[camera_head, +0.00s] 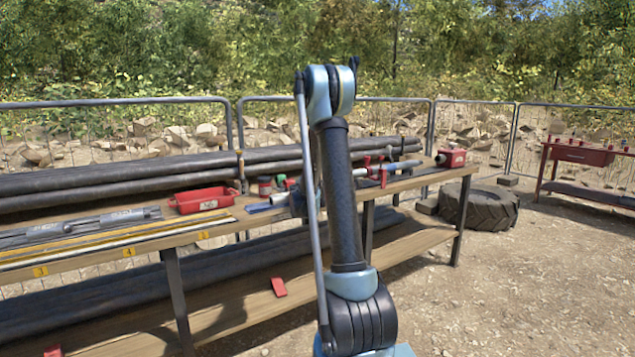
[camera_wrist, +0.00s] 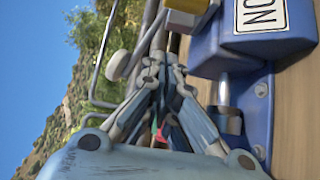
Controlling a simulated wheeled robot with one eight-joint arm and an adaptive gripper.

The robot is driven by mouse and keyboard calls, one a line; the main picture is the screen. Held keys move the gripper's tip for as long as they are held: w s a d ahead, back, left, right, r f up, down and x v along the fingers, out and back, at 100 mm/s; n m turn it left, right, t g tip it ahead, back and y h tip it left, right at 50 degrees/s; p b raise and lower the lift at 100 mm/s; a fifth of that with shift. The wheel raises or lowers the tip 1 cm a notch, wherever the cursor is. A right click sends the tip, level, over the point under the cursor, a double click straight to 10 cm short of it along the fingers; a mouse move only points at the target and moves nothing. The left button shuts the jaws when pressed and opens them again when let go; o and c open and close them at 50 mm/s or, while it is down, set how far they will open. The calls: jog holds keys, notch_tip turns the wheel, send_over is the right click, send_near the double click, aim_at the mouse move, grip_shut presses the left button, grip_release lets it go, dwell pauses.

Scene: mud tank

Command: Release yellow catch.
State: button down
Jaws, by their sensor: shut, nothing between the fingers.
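In the wrist view, a small yellow piece (camera_wrist: 190,5), probably the yellow catch, shows at the top edge, partly cut off. My gripper (camera_wrist: 163,60) is shut and empty. Its fingertips are just below the yellow piece in the picture and left of the blue housing. I cannot tell whether they touch anything. In the head view, my own arm hides the gripper, and I cannot make out the catch.
A long wooden workbench (camera_head: 150,238) carries dark pipes (camera_head: 110,182), a red tray (camera_head: 203,199), red clamps (camera_head: 383,170) and a red box (camera_head: 451,157). A tyre (camera_head: 480,205) lies on the ground behind its right end. A red table (camera_head: 585,154) stands far right. Open gravel is at right.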

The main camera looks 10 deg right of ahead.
jog(key=v, duration=0.8)
jog(key=shift+s, duration=0.1)
jog(key=s+d+m+g, duration=0.4)
jog(key=s+m, duration=0.1)
jog(key=s, duration=0.7)
jog(key=s+d+m+g, duration=0.4)
jog(key=s, duration=0.8)
jog(key=s+a+f+m+g+y, duration=0.1)
jog(key=s+a+f+g+y, duration=0.1)
jog(key=s, duration=0.8)
jog(key=s+a+f+m+g+y, duration=0.1)
jog(key=s+a+f, duration=0.4)
jog(key=s, duration=0.5)
jog(key=s+a+f+m+g+y, duration=0.2)
jog(key=s+f, duration=0.4)
jog(key=s, duration=0.4)
jog(key=shift+a+f+g+y, duration=0.2)
jog(key=shift+a+g+y, duration=0.5)
jog(key=shift+a+y, duration=0.3)
